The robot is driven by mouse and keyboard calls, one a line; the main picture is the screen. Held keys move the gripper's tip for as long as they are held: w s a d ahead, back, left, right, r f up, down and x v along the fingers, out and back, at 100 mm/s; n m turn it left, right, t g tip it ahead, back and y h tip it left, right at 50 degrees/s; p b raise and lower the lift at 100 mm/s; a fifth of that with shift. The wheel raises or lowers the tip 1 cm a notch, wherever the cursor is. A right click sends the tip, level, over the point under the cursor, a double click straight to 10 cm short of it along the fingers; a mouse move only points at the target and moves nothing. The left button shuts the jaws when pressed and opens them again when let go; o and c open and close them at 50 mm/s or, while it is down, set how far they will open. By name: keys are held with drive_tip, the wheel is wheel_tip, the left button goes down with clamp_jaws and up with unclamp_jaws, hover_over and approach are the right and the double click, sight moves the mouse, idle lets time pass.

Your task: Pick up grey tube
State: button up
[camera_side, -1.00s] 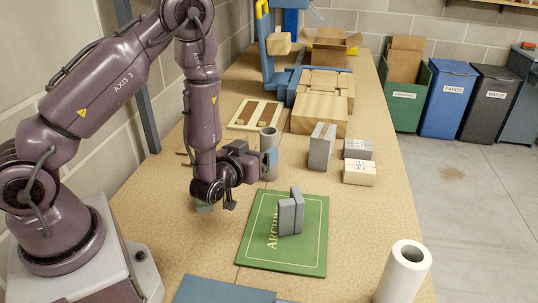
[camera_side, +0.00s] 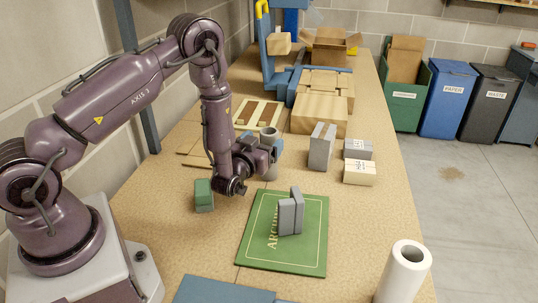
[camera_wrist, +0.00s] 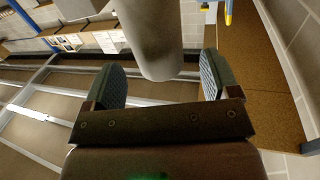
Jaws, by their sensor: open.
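The grey tube (camera_side: 269,133) stands upright on the bench in the side view, just beyond my gripper (camera_side: 268,156), which hides part of it. In the wrist view, the tube (camera_wrist: 152,35) shows as a pale grey cylinder at the top middle. My gripper (camera_wrist: 160,72) is open there, with one dark finger pad on each side of the tube in the picture. The pads look clear of it. I cannot tell how deep the tube sits between them.
A green block (camera_side: 204,196) lies left of my gripper. A green board (camera_side: 262,256) bears two grey blocks (camera_side: 290,214) in front. Grey blocks (camera_side: 321,147) and a cream box (camera_side: 359,172) stand to the right. A white roll (camera_side: 402,275) stands at front right.

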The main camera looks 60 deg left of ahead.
drive_tip(key=shift+x, duration=1.8)
drive_tip(key=shift+f, duration=0.1)
drive_tip(key=c, duration=1.2)
